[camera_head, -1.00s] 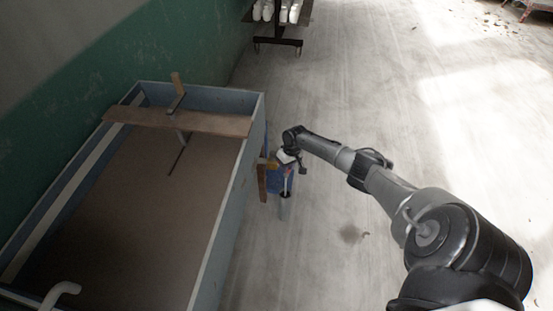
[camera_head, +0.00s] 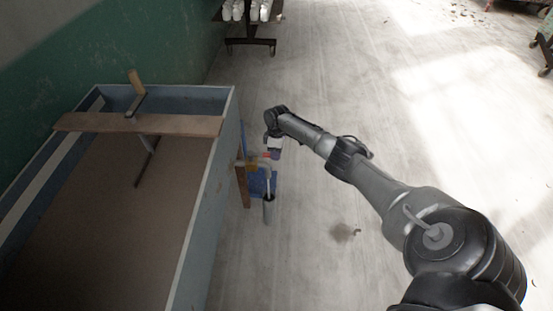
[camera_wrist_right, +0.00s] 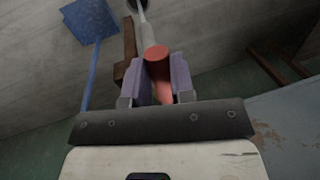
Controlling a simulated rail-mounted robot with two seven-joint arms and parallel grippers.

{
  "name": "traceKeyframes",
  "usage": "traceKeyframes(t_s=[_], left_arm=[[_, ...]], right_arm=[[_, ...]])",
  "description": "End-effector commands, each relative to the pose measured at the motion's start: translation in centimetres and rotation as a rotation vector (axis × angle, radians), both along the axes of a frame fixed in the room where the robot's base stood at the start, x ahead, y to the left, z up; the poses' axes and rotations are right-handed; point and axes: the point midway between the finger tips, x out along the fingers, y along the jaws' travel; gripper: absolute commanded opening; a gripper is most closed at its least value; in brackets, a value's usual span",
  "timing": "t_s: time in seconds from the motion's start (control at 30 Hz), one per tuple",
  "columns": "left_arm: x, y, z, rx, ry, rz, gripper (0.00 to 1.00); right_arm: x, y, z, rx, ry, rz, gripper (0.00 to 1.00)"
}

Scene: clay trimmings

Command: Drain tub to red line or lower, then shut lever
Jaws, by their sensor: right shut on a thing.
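The tub (camera_head: 215,190) is a large blue-grey open box on the left of the head view, holding flat brown liquid. No red line shows in it. My right gripper (camera_head: 268,156) is just outside the tub's right wall. In the right wrist view my right gripper (camera_wrist_right: 160,85) has its two purple fingers shut on the red lever handle (camera_wrist_right: 157,55). The lever's valve body is mostly hidden. A pale pipe (camera_head: 267,184) runs down beside the tub into a dark floor opening (camera_head: 268,197). My left gripper is out of view.
A blue long-handled tool (camera_wrist_right: 90,20) stands near the pipe. A wheeled rack (camera_head: 250,40) stands at the back.

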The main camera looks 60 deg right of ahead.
Motion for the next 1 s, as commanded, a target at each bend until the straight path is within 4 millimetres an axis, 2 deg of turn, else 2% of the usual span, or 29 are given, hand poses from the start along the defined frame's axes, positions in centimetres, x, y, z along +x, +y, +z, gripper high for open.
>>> traceKeyframes(t_s=[0.17, 0.63, 0.67, 0.9, 1.0], left_arm=[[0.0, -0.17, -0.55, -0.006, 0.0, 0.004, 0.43], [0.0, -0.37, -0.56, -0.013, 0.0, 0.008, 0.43], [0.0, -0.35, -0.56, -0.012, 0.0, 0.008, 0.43], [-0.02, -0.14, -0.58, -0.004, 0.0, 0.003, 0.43], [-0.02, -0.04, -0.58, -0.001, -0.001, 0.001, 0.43]], right_arm=[[0.18, -0.3, -0.05, 0.0, -0.001, 0.035, 0.0], [0.2, -0.38, 0.03, 0.0, 0.0, 0.045, 0.0], [0.2, -0.38, 0.03, 0.0, 0.0, 0.045, 0.24], [0.19, -0.37, 0.01, 0.0, 0.0, 0.045, 0.47], [0.18, -0.38, 0.0, 0.0, 0.0, 0.045, 0.48]])
